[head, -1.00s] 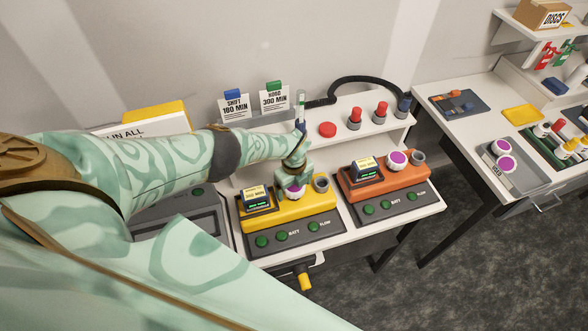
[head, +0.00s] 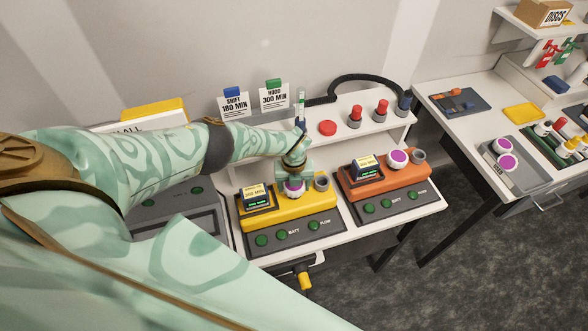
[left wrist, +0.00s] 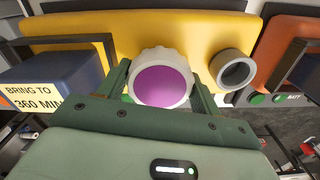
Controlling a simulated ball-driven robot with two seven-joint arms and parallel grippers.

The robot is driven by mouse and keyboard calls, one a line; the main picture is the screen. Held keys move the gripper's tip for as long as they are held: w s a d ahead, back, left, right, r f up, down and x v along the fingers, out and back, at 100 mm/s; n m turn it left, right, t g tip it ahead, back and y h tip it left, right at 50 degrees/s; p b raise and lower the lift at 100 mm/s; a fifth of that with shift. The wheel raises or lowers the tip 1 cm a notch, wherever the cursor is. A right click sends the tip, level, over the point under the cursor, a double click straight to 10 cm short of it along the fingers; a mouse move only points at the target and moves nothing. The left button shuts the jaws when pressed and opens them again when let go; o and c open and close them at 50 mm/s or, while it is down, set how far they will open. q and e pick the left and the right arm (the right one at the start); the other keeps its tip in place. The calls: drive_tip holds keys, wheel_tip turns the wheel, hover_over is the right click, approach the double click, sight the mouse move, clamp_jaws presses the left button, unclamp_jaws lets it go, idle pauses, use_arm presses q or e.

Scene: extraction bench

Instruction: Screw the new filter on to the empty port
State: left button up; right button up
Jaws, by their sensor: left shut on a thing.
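A white filter with a purple face (left wrist: 163,82) is between the fingers of my left gripper (left wrist: 162,92), which is shut on it. In the head view, this filter (head: 293,189) is at the front middle of the yellow unit (head: 308,207), under my left gripper (head: 294,178). A grey open port (left wrist: 235,69) is to its right on the same unit; it also shows in the head view (head: 321,183). The filter's underside is hidden, so I cannot tell how far it is seated. My right gripper is not in view.
An orange unit (head: 381,180) to the right carries a purple-faced filter (head: 397,158) and a grey port (head: 418,157). A shelf behind holds a red button (head: 327,128) and several capped bottles. More purple-faced filters lie in a grey tray (head: 522,177) on the right-hand table.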

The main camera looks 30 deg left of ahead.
use_arm(q)
drive_tip(key=m, duration=0.2)
drive_tip(key=m+b, duration=0.1)
drive_tip(key=m, duration=0.2)
drive_tip(key=shift+f+m, duration=0.2)
drive_tip(key=shift+m, duration=0.1)
drive_tip(key=m+b, duration=0.1)
drive_tip(key=m, duration=0.4)
drive_tip(key=shift+b, duration=0.4)
drive_tip(key=m+b, duration=0.1)
drive_tip(key=m, duration=0.4)
drive_tip(key=shift+b, duration=0.3)
drive_tip(key=m, duration=0.3)
drive_tip(key=shift+r+m+b, duration=0.1)
drive_tip(key=shift+m+b, duration=0.2)
drive_tip(key=o, duration=1.1)
